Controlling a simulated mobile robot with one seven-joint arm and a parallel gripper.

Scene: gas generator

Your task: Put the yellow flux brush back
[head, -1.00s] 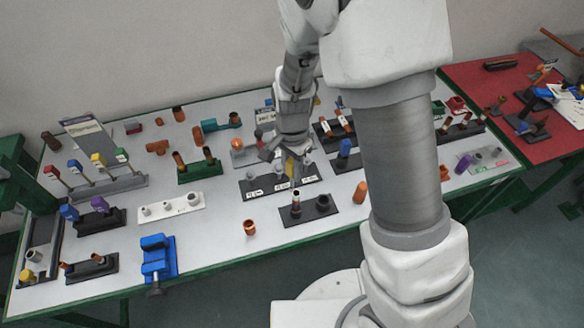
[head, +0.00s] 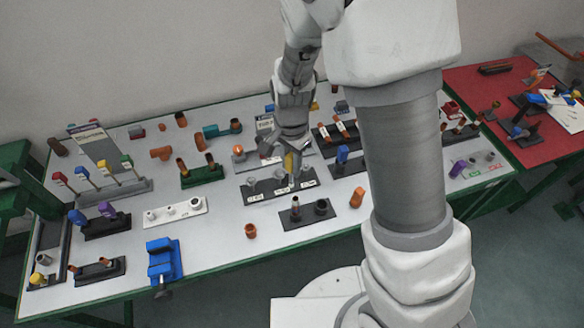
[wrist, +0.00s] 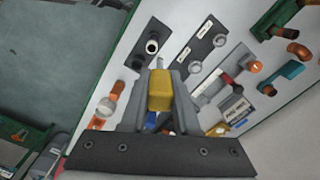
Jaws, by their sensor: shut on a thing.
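My gripper (head: 289,163) is shut on the yellow flux brush (wrist: 160,90), whose yellow body shows between the fingers in the wrist view. A thin grey tip of the brush sticks out past the fingers. In the head view, the yellow brush (head: 289,161) is partly hidden by the fingers. My gripper is over a black plate (head: 266,187) with white labels and grey round sockets, near the middle of the table. This plate (wrist: 204,49) lies right of the brush tip in the wrist view. I cannot tell whether the tip touches anything.
A black stand (head: 294,219) with an upright post and a dark cup is just in front. A grey rack (head: 125,188) with red, blue, yellow and green-topped pieces stands at the left. A blue vise (head: 164,262) is at the front edge. A red table (head: 470,85) adjoins at right.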

